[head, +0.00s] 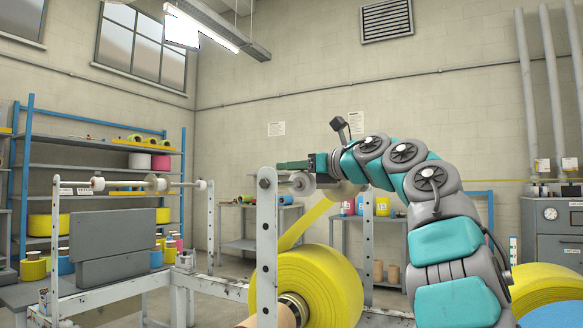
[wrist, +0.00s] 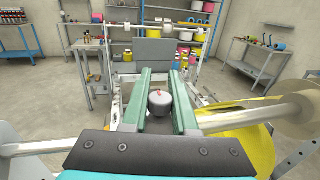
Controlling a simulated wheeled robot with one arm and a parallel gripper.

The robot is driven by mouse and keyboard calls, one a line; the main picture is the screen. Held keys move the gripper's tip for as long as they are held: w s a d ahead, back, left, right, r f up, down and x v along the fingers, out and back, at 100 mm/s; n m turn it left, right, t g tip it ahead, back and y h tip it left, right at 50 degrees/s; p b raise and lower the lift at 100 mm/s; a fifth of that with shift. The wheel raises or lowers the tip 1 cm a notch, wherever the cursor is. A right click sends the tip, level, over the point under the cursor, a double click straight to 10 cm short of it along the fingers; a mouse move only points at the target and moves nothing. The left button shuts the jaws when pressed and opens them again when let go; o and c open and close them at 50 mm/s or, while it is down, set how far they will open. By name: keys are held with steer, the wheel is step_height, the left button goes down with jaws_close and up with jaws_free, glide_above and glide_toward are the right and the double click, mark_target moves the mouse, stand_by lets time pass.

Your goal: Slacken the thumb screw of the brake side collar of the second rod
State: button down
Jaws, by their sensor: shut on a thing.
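In the wrist view, my gripper's (wrist: 161,76) two green fingers lie on either side of a grey round knob with a red mark on top, which looks like the thumb screw (wrist: 159,106). My gripper is shut on it. A pale rod (wrist: 245,114) runs crosswise beneath the fingers. In the head view, my gripper (head: 283,165) reaches left, just above a grey-white collar (head: 301,184) beside a perforated upright (head: 267,230). The screw cannot be made out there.
A large yellow roll (head: 318,285) hangs below my gripper, its web rising towards the rod. A tan roller (wrist: 299,107) is at right in the wrist view. Grey panels (head: 112,245) stand behind the frame. Shelves (head: 80,170) and a bench (head: 240,243) are farther back.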

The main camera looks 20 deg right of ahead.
steer(key=shift+a+r+n+y+p, duration=0.15)
steer(key=shift+n+y+p, duration=0.15)
steer(key=shift+y+p, duration=0.15)
steer(key=shift+g+y+p, duration=0.25)
steer(key=shift+g+p, duration=0.05)
steer(key=n+g+y+p, duration=0.1)
steer(key=p, duration=0.1)
steer(key=n+g+y+p, duration=0.1)
steer(key=n+y+p, duration=0.1)
steer(key=a+n+g+y+p, duration=0.1)
steer(key=g+y+p, duration=0.1)
steer(key=shift+s+n, duration=0.3)
steer(key=shift+s, duration=0.05)
steer(key=shift+s+n+g+y+p, duration=0.2)
steer(key=shift+n+g+y+p, duration=0.3)
steer(key=shift+g, duration=0.2)
steer(key=c, duration=0.7)
jaws_free()
